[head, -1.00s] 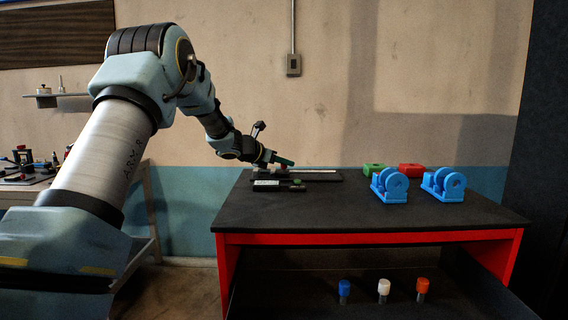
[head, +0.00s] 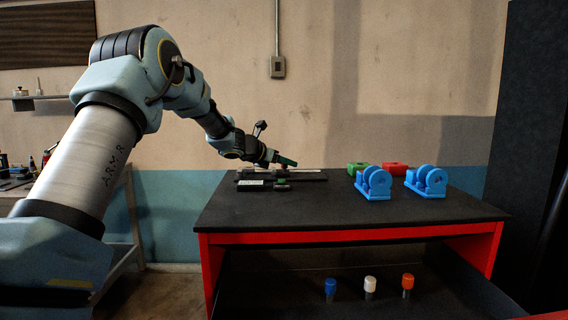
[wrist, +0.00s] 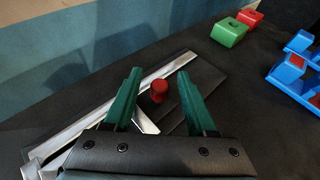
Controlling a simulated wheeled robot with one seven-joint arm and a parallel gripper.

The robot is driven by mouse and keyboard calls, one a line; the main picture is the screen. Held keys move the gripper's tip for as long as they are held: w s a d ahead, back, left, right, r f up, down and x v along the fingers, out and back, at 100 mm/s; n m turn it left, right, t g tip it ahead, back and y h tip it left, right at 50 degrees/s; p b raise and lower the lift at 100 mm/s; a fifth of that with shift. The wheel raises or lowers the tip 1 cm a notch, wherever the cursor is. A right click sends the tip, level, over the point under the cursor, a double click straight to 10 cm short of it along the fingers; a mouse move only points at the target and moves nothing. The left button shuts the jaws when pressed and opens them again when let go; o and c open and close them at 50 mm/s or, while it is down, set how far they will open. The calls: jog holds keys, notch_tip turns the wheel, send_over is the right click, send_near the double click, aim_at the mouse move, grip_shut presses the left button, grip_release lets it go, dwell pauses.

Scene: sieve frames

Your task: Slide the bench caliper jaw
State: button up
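The bench caliper lies on the left part of the black bench top, with a long silver beam (wrist: 165,75) on a dark base (head: 318,178). In the wrist view a red knob (wrist: 159,91) stands beside the beam, and a pale pointed metal jaw (wrist: 143,122) shows near it. My gripper (head: 289,162) is over the caliper, tilted downward. Its two green fingers (wrist: 158,82) are spread wide, and the red knob appears in the gap between them, touching neither. Whether the fingertips are down at the knob's height I cannot tell.
Two blue fixtures (head: 374,184) (head: 428,182) and green (head: 357,168) and red (head: 394,168) blocks stand right of the caliper. Blue, white and orange-capped pieces (head: 330,287) (head: 370,285) (head: 408,282) are on the lower shelf. The bench's front area is clear.

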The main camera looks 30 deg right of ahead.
jog(key=shift+a, duration=0.1)
jog(key=b+v, duration=0.3)
jog(key=v, duration=0.7)
jog(key=shift+s+a+r, duration=0.1)
jog(key=shift+a, duration=0.15)
